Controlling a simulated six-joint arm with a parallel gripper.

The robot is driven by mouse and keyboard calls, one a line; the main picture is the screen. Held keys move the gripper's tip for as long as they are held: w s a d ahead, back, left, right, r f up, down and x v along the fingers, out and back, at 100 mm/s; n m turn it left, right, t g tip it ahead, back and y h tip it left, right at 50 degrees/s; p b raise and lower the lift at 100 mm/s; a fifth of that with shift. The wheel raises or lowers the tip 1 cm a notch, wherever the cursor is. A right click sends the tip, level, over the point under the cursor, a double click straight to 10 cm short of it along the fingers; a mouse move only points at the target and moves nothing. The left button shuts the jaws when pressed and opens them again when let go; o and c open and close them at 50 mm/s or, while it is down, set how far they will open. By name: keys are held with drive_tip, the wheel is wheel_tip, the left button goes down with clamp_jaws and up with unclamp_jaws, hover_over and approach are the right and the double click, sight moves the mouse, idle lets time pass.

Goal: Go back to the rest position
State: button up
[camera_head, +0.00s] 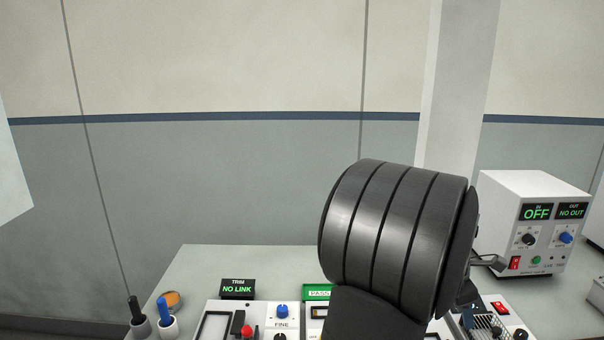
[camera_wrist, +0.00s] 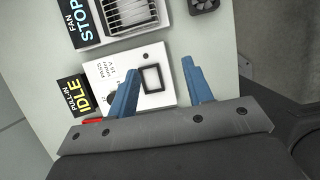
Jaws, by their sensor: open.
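My gripper (camera_wrist: 160,88) shows in the wrist view with its two blue fingers spread apart and nothing between them. The fingers appear over or near a white panel (camera_wrist: 155,53) with a dark square frame; I cannot tell the exact gap. In the head view a large black ribbed part of my arm fills the middle right, and my fingers are hidden there.
The bench (camera_head: 210,262) holds a white power unit (camera_head: 520,205) reading OFF at right, a NO LINK display (camera_head: 238,288), and blue and black handled tools (camera_head: 165,312) at left. A FAN STOP unit (camera_wrist: 118,20) is near my fingers.

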drive_tip(key=s+d, duration=0.1)
drive_tip(key=s, duration=0.6)
drive_tip(key=w+a+f, duration=0.3)
drive_tip(key=w+f, duration=0.2)
drive_tip(key=w, duration=0.4)
drive_tip(key=shift+w+a+f, duration=0.3)
drive_tip(key=shift+a+f, duration=0.05)
drive_tip(key=shift+a, duration=0.05)
drive_tip(key=s+d+r, duration=0.4)
drive_tip(key=s+r, duration=0.1)
drive_tip(key=s, duration=0.3)
drive_tip(key=w+a, duration=0.2)
drive_tip(key=w, duration=0.7)
drive_tip(key=shift+w+a+r, duration=0.25)
